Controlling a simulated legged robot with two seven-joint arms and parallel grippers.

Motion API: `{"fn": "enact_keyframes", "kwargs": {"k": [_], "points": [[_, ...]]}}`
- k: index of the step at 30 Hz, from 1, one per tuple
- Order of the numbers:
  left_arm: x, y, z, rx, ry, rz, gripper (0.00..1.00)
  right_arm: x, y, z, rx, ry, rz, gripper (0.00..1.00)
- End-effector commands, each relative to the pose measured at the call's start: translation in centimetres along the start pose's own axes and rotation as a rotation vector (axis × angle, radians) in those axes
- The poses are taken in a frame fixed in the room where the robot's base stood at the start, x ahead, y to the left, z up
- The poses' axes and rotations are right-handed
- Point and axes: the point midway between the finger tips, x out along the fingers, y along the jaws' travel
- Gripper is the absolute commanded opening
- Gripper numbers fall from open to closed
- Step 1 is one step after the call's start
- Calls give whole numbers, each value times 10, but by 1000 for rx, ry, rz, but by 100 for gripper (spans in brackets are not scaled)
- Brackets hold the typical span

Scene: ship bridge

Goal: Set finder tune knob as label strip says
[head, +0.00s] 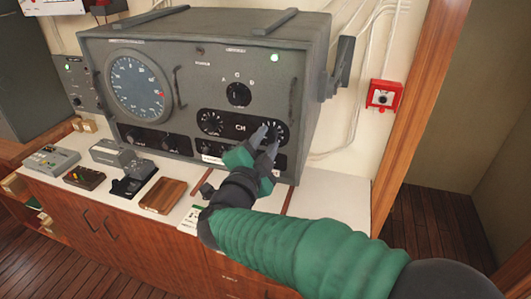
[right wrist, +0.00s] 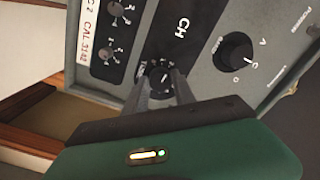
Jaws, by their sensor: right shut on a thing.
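The finder (head: 205,65) is a large grey cabinet with a round blue dial (head: 138,86) and several knobs. My right gripper (head: 267,136) reaches its lower right front. In the right wrist view its two fingers (right wrist: 160,88) are shut on a small black knob (right wrist: 161,72) with a white-marked scale, beside the "CH" lettering; the fingers hide part of the knob and its label. A white label strip (right wrist: 86,38) shows red text reading about "C 2" and "CAL 3142". My left gripper is not in view.
Another black knob (head: 238,94) marked with letters sits above. Small knobs (right wrist: 113,50) lie beside the label strip. The counter holds a wooden tray (head: 164,196) and several small devices. A red box (head: 383,95) hangs on the wall at right.

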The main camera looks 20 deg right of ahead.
Motion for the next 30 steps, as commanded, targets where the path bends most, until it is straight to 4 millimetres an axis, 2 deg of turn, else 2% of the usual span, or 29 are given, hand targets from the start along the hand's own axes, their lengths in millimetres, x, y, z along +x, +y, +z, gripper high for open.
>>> {"fn": "enact_keyframes", "kwargs": {"k": [1,6,22,23,27,30], "points": [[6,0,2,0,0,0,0,0,2,1,22,1,-3,0],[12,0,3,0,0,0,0,0,0,0,74,2,-2,0],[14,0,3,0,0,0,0,0,-1,-1,98,1,-2,0],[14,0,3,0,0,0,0,0,-1,-1,98,1,-2,33],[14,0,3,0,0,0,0,0,-1,-1,97,1,-1,51],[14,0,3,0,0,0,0,0,-1,0,97,0,-1,53]]}}
